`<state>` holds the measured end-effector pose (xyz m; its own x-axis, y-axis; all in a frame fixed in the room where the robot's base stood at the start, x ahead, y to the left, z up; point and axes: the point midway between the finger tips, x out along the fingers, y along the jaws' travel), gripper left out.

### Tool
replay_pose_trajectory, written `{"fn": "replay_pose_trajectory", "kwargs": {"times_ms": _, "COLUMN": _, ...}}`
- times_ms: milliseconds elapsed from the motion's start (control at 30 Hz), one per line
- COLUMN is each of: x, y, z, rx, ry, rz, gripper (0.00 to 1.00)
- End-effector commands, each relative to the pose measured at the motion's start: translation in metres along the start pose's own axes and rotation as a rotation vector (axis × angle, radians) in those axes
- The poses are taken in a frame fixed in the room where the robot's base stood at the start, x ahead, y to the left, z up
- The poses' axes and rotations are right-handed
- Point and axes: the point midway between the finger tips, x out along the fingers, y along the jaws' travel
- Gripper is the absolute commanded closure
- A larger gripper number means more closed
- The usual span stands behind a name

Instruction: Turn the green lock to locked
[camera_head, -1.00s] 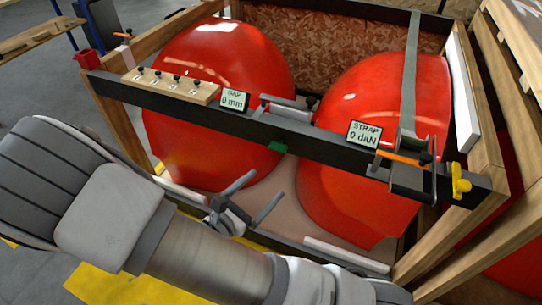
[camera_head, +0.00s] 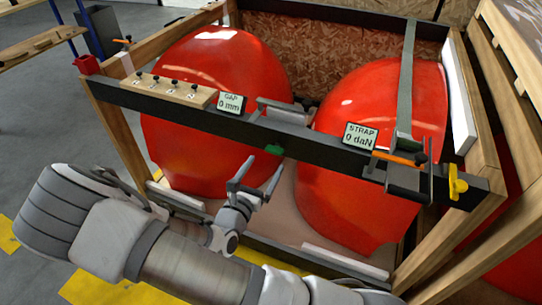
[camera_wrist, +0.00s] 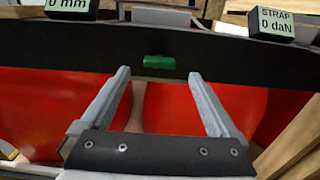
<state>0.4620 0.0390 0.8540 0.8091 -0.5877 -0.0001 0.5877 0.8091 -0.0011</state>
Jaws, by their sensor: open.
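The green lock (camera_head: 274,150) is a small green piece on the lower front of the dark crossbar (camera_head: 300,146). In the wrist view the green lock (camera_wrist: 159,62) lies with its long side level, centred ahead of my fingers. My gripper (camera_head: 254,176) is open and empty, just below and in front of the lock. In the wrist view my gripper (camera_wrist: 159,75) has its two grey fingers wide apart, one on each side of the lock's line. They look apart from the lock, though the exact distance is hard to tell.
Two red nosecones (camera_head: 215,100) (camera_head: 370,150) stand behind the crossbar in a wooden crate. A grey strap (camera_head: 407,75) runs over the right nosecone.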

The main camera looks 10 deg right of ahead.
Motion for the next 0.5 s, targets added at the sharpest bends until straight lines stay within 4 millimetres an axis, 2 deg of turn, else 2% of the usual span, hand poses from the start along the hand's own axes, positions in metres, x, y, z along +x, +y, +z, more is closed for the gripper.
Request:
{"fn": "replay_pose_trajectory", "kwargs": {"times_ms": 100, "x": 0.024, "y": -0.001, "z": -0.001, "rx": 0.001, "ry": -0.001, "rz": -0.002, "gripper": 0.05}}
{"fn": "replay_pose_trajectory", "kwargs": {"times_ms": 200, "x": 0.038, "y": 0.0, "z": -0.001, "rx": 0.001, "ry": -0.001, "rz": -0.002, "gripper": 0.05}}
{"fn": "replay_pose_trajectory", "kwargs": {"times_ms": 333, "x": 0.05, "y": 0.0, "z": -0.001, "rx": 0.001, "ry": 0.0, "rz": -0.001, "gripper": 0.05}}
{"fn": "replay_pose_trajectory", "kwargs": {"times_ms": 500, "x": 0.055, "y": 0.0, "z": 0.0, "rx": 0.0, "ry": 0.001, "rz": 0.0, "gripper": 0.05}}
